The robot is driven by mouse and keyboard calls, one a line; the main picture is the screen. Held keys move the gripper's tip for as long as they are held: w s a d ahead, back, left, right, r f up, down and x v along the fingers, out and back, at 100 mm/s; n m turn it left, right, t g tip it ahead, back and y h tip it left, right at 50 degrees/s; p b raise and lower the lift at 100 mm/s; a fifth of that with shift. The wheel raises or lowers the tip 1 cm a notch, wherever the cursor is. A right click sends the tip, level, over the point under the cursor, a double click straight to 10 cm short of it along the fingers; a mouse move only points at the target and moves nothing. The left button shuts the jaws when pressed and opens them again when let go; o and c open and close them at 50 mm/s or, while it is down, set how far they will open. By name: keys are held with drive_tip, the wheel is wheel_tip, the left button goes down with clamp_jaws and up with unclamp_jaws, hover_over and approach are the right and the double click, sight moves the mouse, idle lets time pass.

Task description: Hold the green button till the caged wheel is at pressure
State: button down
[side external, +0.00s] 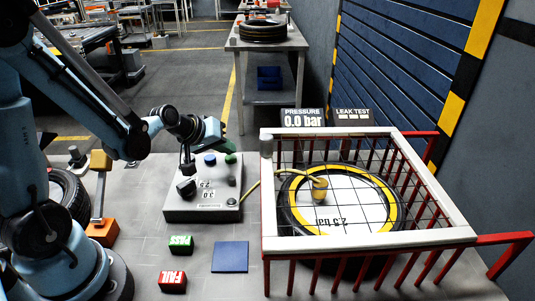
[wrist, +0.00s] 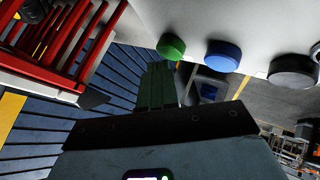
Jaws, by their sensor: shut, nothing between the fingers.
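The green button (side external: 231,158) is on the grey control box (side external: 218,206), beside a blue button (side external: 210,160). The green button (wrist: 171,46) and blue button (wrist: 222,55) also show in the wrist view. My gripper (side external: 228,147) is shut and empty, just above the green button; in the wrist view its fingertips (wrist: 160,66) are close to that button. I cannot tell whether they touch. The wheel (side external: 287,205) lies flat inside the white-and-red cage (side external: 370,240), its centre marked 2.5 bar.
A black knob (side external: 186,187) stands on the control box's left. A yellow hose (side external: 262,182) runs to the wheel. A green PASS block (side external: 180,245), a red FAIL block (side external: 172,281) and a blue pad (side external: 230,257) lie in front. The leak test panel (side external: 352,114) stands behind the cage.

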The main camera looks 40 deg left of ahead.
drive_tip(key=shift+f, duration=0.55)
idle(1.5)
idle(5.5)
drive_tip(key=shift+r, duration=1)
